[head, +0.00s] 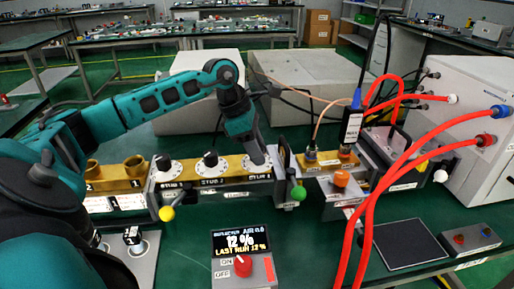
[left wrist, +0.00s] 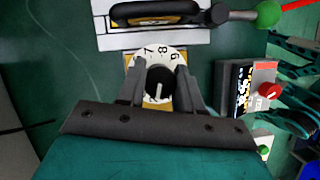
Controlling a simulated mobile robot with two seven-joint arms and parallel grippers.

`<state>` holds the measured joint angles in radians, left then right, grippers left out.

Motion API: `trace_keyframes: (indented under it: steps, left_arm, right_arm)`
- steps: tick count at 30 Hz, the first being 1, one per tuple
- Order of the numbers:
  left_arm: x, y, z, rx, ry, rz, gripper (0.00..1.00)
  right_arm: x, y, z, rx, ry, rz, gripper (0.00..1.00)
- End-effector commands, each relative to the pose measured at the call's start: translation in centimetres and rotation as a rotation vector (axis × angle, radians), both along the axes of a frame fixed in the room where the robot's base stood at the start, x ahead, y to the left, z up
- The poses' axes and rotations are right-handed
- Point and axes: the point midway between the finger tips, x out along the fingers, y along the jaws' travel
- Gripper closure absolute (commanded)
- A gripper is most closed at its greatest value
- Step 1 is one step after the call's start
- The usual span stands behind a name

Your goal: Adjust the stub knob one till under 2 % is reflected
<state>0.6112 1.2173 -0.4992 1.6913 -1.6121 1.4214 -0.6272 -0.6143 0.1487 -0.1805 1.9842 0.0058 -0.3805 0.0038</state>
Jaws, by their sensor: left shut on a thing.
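Three white dials with black knobs stand in a row on the brass waveguide section in the head view: the left dial (head: 168,167), the middle dial (head: 211,161) over "STUB 2", and the right dial (head: 249,163), mostly covered by my left gripper (head: 258,159). In the left wrist view my left gripper (left wrist: 160,90) is shut on the black stub knob (left wrist: 159,84), one finger on each side. The dial (left wrist: 158,53) behind it shows 7, 8 and 9. The readout (head: 240,240) shows 12 % and "LAST RUN 12 %". My right gripper is not in view.
A red switch knob (head: 243,266) marked ON and OFF sits below the readout. A yellow ball lever (head: 167,213) and a green ball lever (head: 298,193) stick out in front of the waveguide. Red hoses (head: 372,205) hang at the right. A dark panel (head: 410,243) lies on the table.

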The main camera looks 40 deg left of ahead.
Motion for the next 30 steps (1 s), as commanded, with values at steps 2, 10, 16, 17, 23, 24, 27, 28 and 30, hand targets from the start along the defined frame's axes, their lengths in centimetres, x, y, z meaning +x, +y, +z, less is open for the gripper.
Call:
trace_keyframes:
  steps: [2, 10, 16, 17, 23, 24, 27, 28, 30]
  left_arm:
    - [0.06, 0.01, 0.14, -0.001, -0.002, -0.04, 0.95]
    - [0.03, 0.03, 0.09, 0.0, 0.0, -0.131, 0.95]
    - [0.02, 0.04, 0.07, 0.001, -0.001, -0.151, 0.95]
    - [0.02, 0.04, 0.07, 0.001, -0.001, -0.152, 0.95]
    - [0.02, 0.05, 0.06, 0.002, -0.001, -0.152, 0.95]
    - [0.02, 0.05, 0.06, 0.002, -0.001, -0.152, 0.95]
    - [0.02, 0.05, 0.06, 0.002, -0.001, -0.152, 0.62]
    - [0.02, 0.05, 0.06, 0.002, -0.001, -0.152, 0.59]
    - [0.02, 0.04, 0.06, 0.002, -0.001, -0.152, 0.53]
  right_arm:
    - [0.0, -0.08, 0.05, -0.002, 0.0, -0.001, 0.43]
    - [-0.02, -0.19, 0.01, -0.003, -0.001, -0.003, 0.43]
    - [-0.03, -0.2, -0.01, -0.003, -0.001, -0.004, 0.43]
    - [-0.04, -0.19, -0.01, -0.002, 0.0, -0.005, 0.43]
    - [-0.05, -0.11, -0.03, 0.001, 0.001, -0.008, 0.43]
    - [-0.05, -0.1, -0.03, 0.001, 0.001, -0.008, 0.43]
    - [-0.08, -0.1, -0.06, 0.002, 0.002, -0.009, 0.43]
    - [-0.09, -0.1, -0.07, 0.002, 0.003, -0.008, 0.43]
    - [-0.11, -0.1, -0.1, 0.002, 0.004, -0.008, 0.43]
